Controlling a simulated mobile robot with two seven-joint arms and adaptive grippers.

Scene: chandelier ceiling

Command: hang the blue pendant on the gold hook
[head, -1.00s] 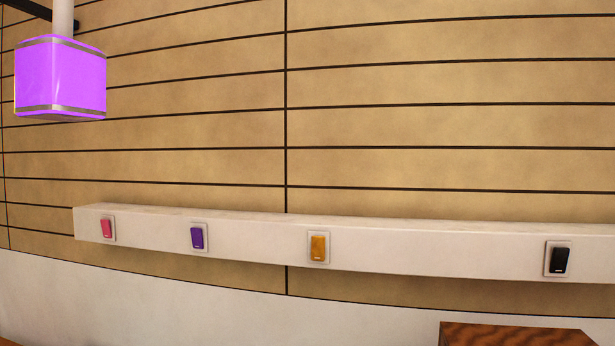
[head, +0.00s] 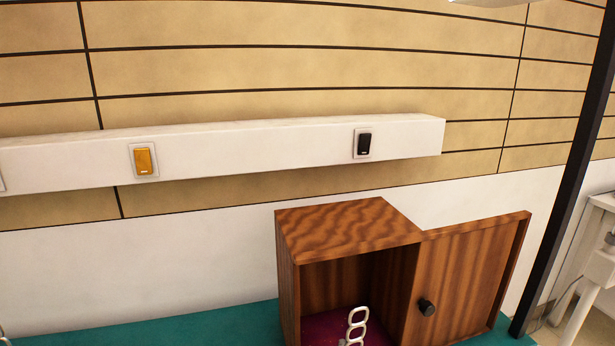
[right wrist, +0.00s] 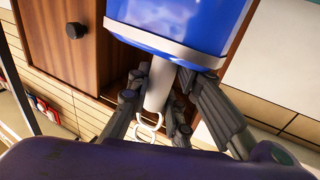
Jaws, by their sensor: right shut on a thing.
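The blue pendant (right wrist: 185,22) shows at the top of the right wrist view, a glossy blue body with a pale band and a pale stem (right wrist: 158,88). My right gripper (right wrist: 162,82) is shut on that stem. White chain links (right wrist: 150,125) show beside the stem, and white links (head: 355,326) also show in the head view, in front of the open cabinet. The pendant's body and my right gripper are outside the head view. The gold hook is not visible in either current view. My left gripper is not in view.
A wooden cabinet (head: 345,225) with a magenta interior stands on a teal surface (head: 190,325), its door (head: 470,280) open to the right. A white wall rail (head: 250,145) carries an orange switch (head: 145,160) and a black switch (head: 363,143). A dark post (head: 570,180) stands at right.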

